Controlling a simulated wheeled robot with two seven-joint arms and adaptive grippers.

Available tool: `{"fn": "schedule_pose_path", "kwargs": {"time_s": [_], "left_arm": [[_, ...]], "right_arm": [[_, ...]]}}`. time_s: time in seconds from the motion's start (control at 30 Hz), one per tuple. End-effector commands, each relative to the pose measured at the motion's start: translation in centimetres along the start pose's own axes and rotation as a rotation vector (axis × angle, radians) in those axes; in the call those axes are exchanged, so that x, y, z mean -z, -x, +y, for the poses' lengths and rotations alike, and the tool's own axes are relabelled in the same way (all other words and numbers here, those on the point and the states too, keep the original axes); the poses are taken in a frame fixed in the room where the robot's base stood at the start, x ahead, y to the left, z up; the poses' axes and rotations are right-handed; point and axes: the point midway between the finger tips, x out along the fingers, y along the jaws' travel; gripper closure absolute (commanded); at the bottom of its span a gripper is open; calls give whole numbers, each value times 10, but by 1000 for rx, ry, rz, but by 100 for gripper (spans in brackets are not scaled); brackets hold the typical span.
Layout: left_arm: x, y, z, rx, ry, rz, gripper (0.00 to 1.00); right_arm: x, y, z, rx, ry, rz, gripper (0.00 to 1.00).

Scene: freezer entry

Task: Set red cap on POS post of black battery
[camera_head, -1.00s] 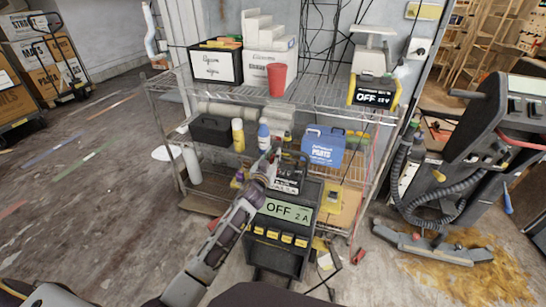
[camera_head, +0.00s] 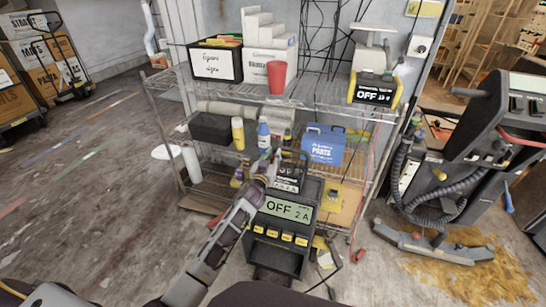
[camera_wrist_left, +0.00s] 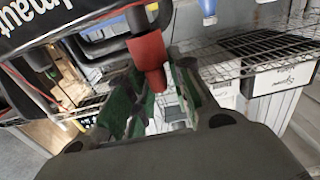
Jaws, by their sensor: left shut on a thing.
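The black battery (camera_head: 287,181) with a white label sits on top of the charger cart, against the lower shelves, in the head view. Its black body with large white lettering (camera_wrist_left: 45,22) fills the upper left of the left wrist view. My left gripper (camera_head: 270,160) is beside the battery's left end. In the left wrist view its green-padded fingers (camera_wrist_left: 158,95) are shut on the red cap (camera_wrist_left: 149,52), which sticks out towards the battery. The cap is too small to make out in the head view. I cannot tell whether it touches a post. My right gripper is out of view.
The charger cart (camera_head: 282,236) reads OFF 2 A. Behind it is a wire shelf rack (camera_head: 330,90) with a red cup (camera_head: 277,77), bottles, a black box (camera_head: 211,130) and a blue parts case (camera_head: 323,145). Free floor lies to the left.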

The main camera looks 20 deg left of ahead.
Motion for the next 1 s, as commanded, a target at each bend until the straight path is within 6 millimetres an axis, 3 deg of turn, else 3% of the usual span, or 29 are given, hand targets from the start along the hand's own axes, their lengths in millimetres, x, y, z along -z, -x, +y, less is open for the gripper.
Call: {"fn": "schedule_pose_path", "kwargs": {"time_s": [1.0], "left_arm": [[-14,0,0,0,0,0,94]], "right_arm": [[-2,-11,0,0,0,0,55]]}}
